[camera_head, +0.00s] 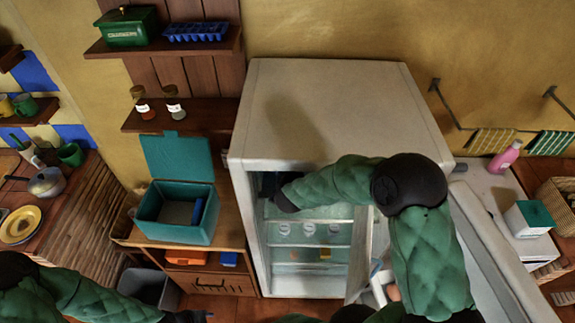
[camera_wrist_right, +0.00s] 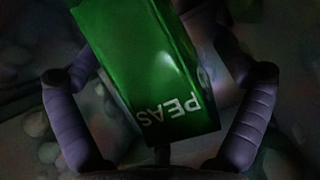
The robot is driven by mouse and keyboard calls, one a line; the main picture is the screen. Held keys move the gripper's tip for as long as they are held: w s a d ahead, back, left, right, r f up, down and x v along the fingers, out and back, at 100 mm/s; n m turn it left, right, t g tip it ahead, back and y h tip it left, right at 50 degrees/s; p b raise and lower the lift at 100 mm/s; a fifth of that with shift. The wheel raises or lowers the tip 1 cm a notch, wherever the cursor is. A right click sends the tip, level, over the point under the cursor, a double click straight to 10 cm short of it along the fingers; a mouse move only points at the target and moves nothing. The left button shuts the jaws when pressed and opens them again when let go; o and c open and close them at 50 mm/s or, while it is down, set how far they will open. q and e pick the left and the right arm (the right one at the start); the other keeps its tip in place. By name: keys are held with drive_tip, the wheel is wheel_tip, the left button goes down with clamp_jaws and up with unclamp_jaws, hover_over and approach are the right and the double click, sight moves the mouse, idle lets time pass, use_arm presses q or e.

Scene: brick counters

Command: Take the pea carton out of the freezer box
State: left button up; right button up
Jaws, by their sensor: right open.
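The green pea carton (camera_wrist_right: 150,75), lettered PEAS, fills the middle of the right wrist view, tilted. My right gripper (camera_wrist_right: 158,82) is open, with one finger on each side of the carton. I cannot tell whether the fingers touch it. In the head view my right arm reaches into the dark top compartment, the freezer box (camera_head: 266,183), of the white fridge (camera_head: 335,105). The carton and right fingertips are hidden there. My left gripper (camera_head: 190,316) is at the bottom edge, partly cut off; its jaws are unclear.
The fridge door (camera_head: 361,250) stands open beside my right arm. Several jars (camera_head: 308,229) stand on a lower fridge shelf. Left of the fridge, a teal box (camera_head: 177,235) with its lid up sits on a wooden cabinet (camera_head: 215,283).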

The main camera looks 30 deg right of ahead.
drive_tip(key=shift+w+d+f, duration=0.1)
drive_tip(key=shift+w+d, duration=0.05)
drive_tip(key=c, duration=1.5)
